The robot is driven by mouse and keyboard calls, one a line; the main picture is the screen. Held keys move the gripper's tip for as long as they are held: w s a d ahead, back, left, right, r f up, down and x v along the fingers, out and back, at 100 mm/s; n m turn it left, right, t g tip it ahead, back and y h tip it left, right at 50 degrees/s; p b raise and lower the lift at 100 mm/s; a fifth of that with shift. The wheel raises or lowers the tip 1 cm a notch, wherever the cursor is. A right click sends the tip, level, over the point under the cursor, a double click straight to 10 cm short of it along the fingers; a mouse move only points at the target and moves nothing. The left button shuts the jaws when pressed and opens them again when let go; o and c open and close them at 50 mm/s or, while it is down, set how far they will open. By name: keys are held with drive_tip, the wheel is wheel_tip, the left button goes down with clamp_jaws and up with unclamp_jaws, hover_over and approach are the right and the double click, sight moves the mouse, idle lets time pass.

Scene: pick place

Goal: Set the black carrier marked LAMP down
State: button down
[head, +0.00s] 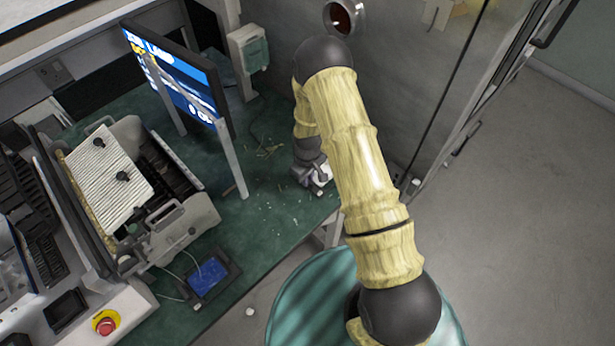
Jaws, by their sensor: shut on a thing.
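My gripper (314,178) is at the right edge of the green worktop (262,215), low over it or at its surface, partly hidden behind my own arm. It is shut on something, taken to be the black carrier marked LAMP. The carrier itself cannot be made out; only small dark and pale parts show at the gripper, and no marking is readable. I cannot tell whether the held thing touches the worktop.
A grey machine (180,215) with a ribbed white lid, a small blue-screened device (209,277) and a red button (105,323) are at left. Scraps (268,150) litter the worktop; its middle is mostly clear.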

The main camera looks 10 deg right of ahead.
drive_tip(key=shift+f, duration=0.2)
drive_tip(key=c, duration=1.5)
unclamp_jaws()
drive_tip(key=shift+o, duration=0.2)
drive_tip(key=shift+r, duration=0.2)
wheel_tip(320, 180, up, 12)
drive_tip(key=b, duration=0.2)
drive_tip(key=shift+b, duration=0.4)
drive_tip(key=shift+s, duration=0.1)
